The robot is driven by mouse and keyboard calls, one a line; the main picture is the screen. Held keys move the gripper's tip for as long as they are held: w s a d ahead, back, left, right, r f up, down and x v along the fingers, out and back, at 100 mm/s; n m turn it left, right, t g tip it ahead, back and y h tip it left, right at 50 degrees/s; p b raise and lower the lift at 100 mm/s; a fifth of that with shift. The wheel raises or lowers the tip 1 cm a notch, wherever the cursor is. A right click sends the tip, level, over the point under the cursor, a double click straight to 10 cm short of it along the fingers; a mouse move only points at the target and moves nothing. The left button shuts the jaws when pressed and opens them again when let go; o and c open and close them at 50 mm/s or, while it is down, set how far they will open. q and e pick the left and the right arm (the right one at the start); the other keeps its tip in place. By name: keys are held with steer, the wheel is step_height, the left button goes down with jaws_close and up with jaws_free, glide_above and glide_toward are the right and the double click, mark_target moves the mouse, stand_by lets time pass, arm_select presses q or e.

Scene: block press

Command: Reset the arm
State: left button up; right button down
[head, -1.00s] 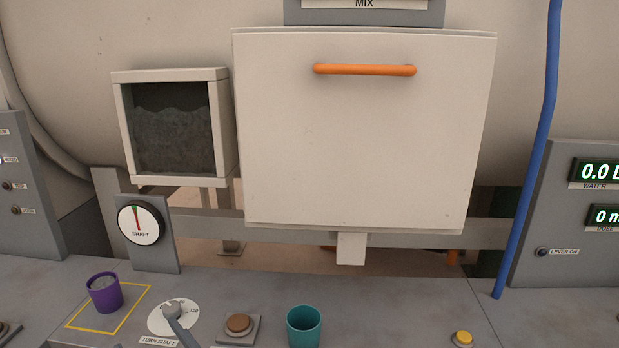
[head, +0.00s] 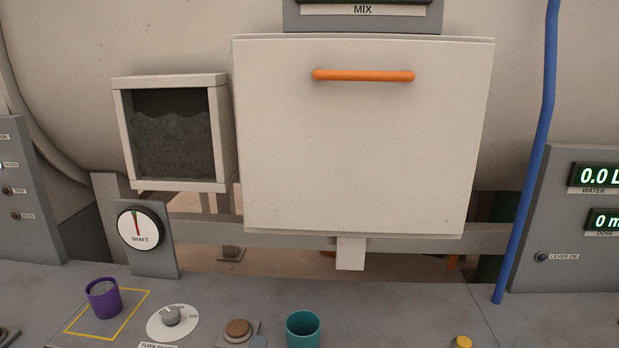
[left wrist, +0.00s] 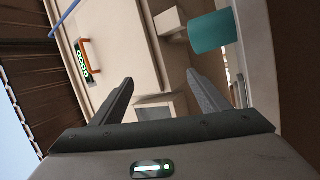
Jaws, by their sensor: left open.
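My left gripper (left wrist: 160,92) shows in the left wrist view with its two dark fingers spread apart and nothing between them. It is out of the head view. The left wrist view is turned on its side and shows the white hatch (left wrist: 118,60) with its orange handle (left wrist: 87,65) beyond the fingers, and the teal cup (left wrist: 210,32) near the right finger. My right gripper is in neither view. In the head view the shaft knob (head: 171,316) stands clear on its white dial, and the shaft gauge (head: 139,228) has its needle near the top.
A purple cup (head: 103,297) stands inside a yellow outline on the grey console. The teal cup (head: 303,328) stands right of a brown button (head: 238,330). A yellow button (head: 462,342) is farther right. A blue pipe (head: 535,160) rises at the right.

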arm_select(q)
steer(key=s+f+m+g+y, duration=0.1)
steer(key=s+f+m+g, duration=0.25)
steer(key=f, duration=0.35)
steer(key=s+a+f+m+g, duration=0.1)
steer(key=s+f+m+g, duration=0.2)
steer(key=f, duration=0.5)
steer(key=s+f+m+g+y, duration=0.1)
steer(key=f+m+g, duration=0.35)
steer(key=f, duration=0.25)
steer(key=s+a+f+m+g+y, duration=0.1)
steer(key=s+a+f+g+y, duration=0.55)
steer(key=s+a+f, duration=0.6)
steer(key=d+f+t+h+p, duration=0.1)
steer(key=d+f+p, duration=0.1)
steer(key=f, duration=2.8)
steer(key=shift+d+f+m+t, duration=0.2)
steer(key=shift+d+m+t, duration=0.2)
steer(key=shift+d, duration=0.15)
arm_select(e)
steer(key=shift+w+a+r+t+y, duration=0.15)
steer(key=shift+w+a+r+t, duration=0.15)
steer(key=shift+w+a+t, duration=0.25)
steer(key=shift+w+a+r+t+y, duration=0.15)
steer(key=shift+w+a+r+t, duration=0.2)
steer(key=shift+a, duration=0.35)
